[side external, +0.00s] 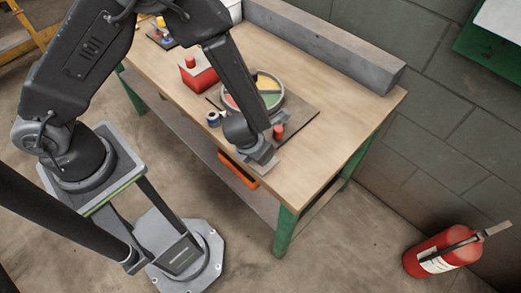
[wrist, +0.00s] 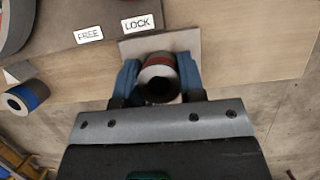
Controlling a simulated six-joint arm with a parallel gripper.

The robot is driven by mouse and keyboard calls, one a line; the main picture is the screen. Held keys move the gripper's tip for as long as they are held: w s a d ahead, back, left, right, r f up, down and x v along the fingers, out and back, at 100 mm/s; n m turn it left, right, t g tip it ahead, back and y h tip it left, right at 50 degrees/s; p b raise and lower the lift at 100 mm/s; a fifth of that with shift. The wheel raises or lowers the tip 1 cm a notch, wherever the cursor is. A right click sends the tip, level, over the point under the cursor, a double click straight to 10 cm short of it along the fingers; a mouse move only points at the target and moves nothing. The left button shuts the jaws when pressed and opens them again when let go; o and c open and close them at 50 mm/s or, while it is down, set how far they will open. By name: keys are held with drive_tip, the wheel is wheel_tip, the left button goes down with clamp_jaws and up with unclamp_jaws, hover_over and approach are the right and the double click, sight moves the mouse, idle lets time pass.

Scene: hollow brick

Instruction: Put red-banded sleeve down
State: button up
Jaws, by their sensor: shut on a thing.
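The red-banded sleeve (wrist: 158,72) is a hollow grey cylinder with a red band, its dark bore facing the camera in the wrist view. My gripper (wrist: 158,80) is shut on it, with a blue finger on each side. A pale square plate (wrist: 190,42) lies behind the sleeve; I cannot tell whether they touch. In the side external view my gripper (side external: 262,155) is low at the front edge of the dark board (side external: 303,120). A small red cylinder (side external: 278,131) shows just beyond it; I cannot tell whether this is the held sleeve.
A blue-banded sleeve (wrist: 26,97) lies to the left and also shows in the side view (side external: 213,118). A round tray (side external: 281,101) with coloured sectors stands on the board, which bears FREE (wrist: 89,34) and LOCK (wrist: 138,23) labels. A red box (side external: 197,77) stands left. The right tabletop is clear.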

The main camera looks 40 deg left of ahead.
drive_tip(key=shift+f, duration=0.1)
drive_tip(key=o, duration=1)
